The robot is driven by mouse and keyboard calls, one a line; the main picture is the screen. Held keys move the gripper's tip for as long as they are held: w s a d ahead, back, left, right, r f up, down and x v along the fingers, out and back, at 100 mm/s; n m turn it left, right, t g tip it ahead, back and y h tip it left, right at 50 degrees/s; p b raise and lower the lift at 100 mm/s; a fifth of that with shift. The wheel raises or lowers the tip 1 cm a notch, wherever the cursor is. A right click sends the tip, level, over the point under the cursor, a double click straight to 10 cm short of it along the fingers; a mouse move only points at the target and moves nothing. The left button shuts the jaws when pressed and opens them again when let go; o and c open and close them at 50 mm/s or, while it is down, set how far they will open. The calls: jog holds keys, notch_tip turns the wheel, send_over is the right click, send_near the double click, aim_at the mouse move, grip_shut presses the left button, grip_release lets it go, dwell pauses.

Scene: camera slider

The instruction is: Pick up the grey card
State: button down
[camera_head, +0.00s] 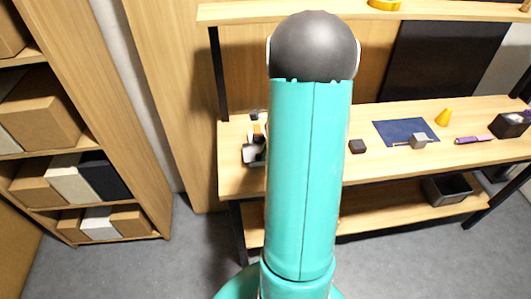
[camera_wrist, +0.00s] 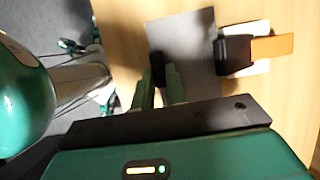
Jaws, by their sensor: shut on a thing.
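The grey card (camera_wrist: 192,42) shows in the wrist view as a flat, dark grey square above the wooden surface. My gripper (camera_wrist: 161,76) is at its left edge, with its two fingers close together, shut on the card. The exact contact at the fingertips is dark and partly hidden. In the head view my arm hides the gripper, and I cannot make out the card there.
A dark block (camera_wrist: 236,51) with an orange-brown strip (camera_wrist: 272,48) lies right of the card on a pale plate. Shelves with boxes (camera_head: 42,108) stand left.

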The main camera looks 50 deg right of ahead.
jog(key=shift+s+a+r, duration=0.15)
jog(key=shift+s+r, duration=0.05)
jog(key=shift+r, duration=0.2)
jog(key=s+a, duration=1.1)
jog(key=s, duration=0.2)
jog(key=shift+s+a, duration=0.15)
jog(key=shift+s, duration=0.05)
jog(key=shift+f, duration=0.1)
